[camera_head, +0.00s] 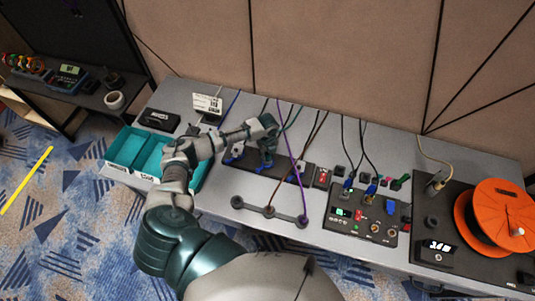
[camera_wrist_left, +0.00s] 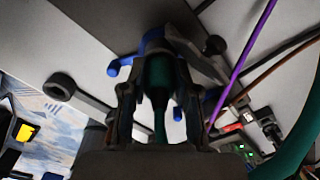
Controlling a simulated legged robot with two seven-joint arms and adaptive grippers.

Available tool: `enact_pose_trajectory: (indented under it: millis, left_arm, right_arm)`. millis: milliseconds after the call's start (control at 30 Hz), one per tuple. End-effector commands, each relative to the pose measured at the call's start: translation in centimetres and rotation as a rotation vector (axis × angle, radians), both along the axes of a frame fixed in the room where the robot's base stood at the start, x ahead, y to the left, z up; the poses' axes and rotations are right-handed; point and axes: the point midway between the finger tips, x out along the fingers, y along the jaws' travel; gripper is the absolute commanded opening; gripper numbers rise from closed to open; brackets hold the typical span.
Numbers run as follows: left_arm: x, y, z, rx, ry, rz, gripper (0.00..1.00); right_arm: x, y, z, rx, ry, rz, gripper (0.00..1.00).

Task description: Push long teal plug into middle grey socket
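My left gripper (camera_head: 268,146) is over the dark panel at the middle of the bench. In the left wrist view its two fingers (camera_wrist_left: 160,95) close on the sides of a dark teal plug (camera_wrist_left: 158,72); in the head view the gripper hides this plug. A teal cable (camera_wrist_left: 295,150) curves at the right of the wrist view. A blue part lies just beyond the plug; I cannot tell whether they touch. The sockets under the gripper are mostly hidden, and I cannot make out a middle grey one. My right gripper is not in view.
A grey bar with round black fittings (camera_head: 285,215) lies in front, with a purple cable (camera_head: 291,150) reaching its right end. Teal bins (camera_head: 126,146) stand left. A control panel (camera_head: 362,216) and an orange reel (camera_head: 495,215) stand right. A wall closes the back.

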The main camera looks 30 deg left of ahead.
Motion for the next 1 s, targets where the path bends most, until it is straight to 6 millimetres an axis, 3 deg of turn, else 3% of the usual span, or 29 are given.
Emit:
enact_pose_trajectory:
  millis: [33, 100, 533, 1000]
  left_arm:
    - [0.1, 0.0, 0.0, 0.000, -0.002, 0.000, 0.48]
    - [0.1, 0.0, 0.0, -0.001, -0.003, 0.000, 0.57]
    - [0.2, 0.0, 0.7, -0.001, -0.006, 0.000, 0.57]
    - [0.2, 0.0, 9.9, -0.002, -0.003, -0.002, 0.57]
  right_arm:
    - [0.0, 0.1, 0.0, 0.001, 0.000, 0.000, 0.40]
    - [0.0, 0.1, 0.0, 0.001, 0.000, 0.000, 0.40]
    - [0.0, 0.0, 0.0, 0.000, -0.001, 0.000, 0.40]
    - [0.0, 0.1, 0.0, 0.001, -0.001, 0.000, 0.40]
